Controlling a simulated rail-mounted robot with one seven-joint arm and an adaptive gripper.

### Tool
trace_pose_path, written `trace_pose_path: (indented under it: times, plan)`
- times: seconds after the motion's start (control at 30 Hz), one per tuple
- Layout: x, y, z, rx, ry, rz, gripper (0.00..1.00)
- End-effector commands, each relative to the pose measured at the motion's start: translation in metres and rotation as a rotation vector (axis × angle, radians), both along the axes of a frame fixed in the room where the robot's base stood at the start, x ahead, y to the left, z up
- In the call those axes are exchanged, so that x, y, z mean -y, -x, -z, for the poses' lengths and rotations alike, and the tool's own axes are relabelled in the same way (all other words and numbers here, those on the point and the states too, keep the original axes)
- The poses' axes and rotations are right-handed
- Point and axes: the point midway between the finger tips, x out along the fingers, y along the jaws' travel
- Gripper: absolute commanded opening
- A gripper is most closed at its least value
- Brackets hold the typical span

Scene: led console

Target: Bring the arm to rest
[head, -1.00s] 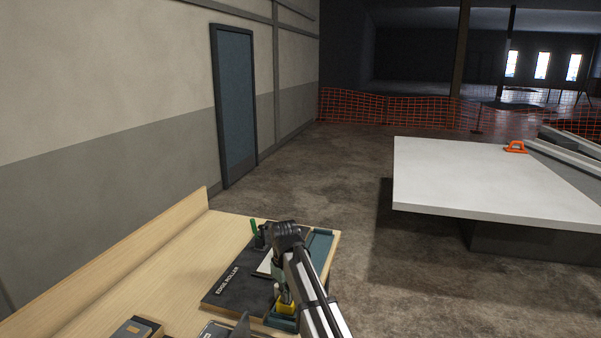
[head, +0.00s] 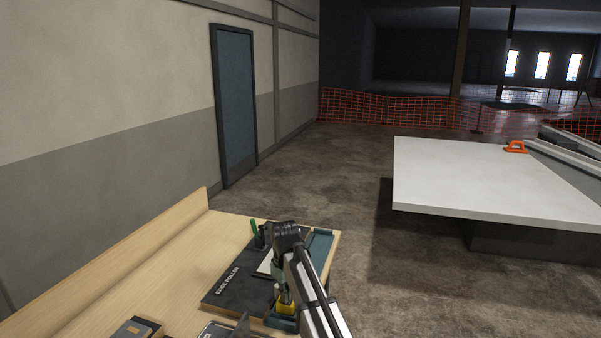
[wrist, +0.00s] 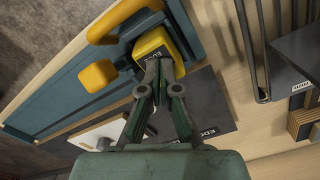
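My gripper (wrist: 162,68) points at the bench in the wrist view, with its two fingers converging toward the tips. The tips overlap the near edge of a yellow block with a dark label (wrist: 155,43) in the picture; I cannot tell whether they touch it or how wide the gap between them is. The yellow block (head: 285,305) shows partly beside the arm.
The wooden bench (head: 150,285) has a raised back edge. A dark mat lettered "EDGE ROLLER" (head: 228,284) lies on it, with a green-handled item (head: 254,229) behind. A white-topped table (head: 490,180) stands at right. Open floor (head: 345,200) lies between.

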Motion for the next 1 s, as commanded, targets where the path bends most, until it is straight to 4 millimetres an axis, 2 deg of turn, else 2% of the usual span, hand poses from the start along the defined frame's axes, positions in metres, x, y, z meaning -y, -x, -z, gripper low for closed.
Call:
trace_pose_path:
  times: [0.8, 1.0]
  plan:
    - [0.000, -0.001, -0.062, 0.001, 0.000, 0.000, 0.00]
    - [0.000, 0.000, -0.067, 0.001, -0.001, 0.000, 0.00]
